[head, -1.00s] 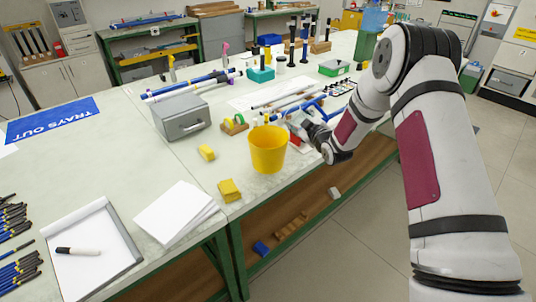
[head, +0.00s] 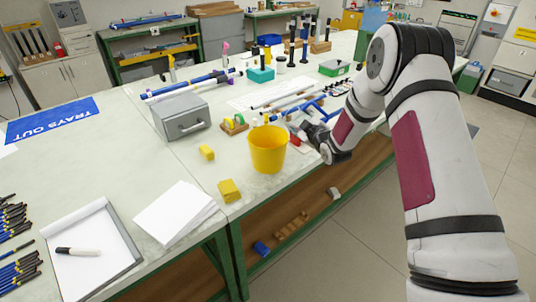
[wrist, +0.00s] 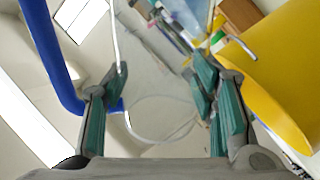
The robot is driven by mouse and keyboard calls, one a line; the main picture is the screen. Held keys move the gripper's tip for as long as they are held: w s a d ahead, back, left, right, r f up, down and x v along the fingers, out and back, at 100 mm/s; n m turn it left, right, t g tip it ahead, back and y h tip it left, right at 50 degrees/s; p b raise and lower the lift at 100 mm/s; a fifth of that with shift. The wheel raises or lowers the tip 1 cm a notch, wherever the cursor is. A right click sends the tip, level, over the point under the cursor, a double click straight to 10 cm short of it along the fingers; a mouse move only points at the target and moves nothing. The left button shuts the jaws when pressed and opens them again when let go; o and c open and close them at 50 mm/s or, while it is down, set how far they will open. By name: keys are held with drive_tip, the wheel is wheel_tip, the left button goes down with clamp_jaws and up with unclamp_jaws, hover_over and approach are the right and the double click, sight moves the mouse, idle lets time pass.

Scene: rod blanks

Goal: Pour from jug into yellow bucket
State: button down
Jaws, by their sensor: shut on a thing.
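The yellow bucket (head: 268,152) stands upright near the front edge of the bench. Its yellow wall also fills the right side of the wrist view (wrist: 285,65). The jug appears clear, with a pale curved rim (wrist: 165,138) between my fingers and a blue handle (wrist: 45,50) at the left. The blue handle also shows in the head view (head: 312,106), beyond my gripper (head: 304,132). My gripper's teal-padded fingers (wrist: 160,105) are shut on the jug, just right of the bucket. The jug's body is hard to make out, and I cannot see its contents or the bucket's inside bottom.
A yellow sponge (head: 229,190) and a yellow block (head: 207,152) lie left of the bucket. A grey metal box (head: 182,118) and a wooden tape holder (head: 235,127) stand behind. Rods and tools lie farther back. Bare bench lies between the box and the white papers (head: 178,212).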

drive_tip(key=shift+r+n, duration=0.1)
drive_tip(key=shift+n, duration=0.2)
drive_tip(key=shift+r, duration=0.1)
idle(0.3)
drive_tip(key=shift+a+r+n, duration=0.1)
drive_tip(key=shift+n, duration=0.2)
drive_tip(key=shift+r+h, duration=0.1)
drive_tip(key=shift+h, duration=0.2)
drive_tip(key=shift+n, duration=0.3)
drive_tip(key=shift+r, duration=0.15)
idle(0.5)
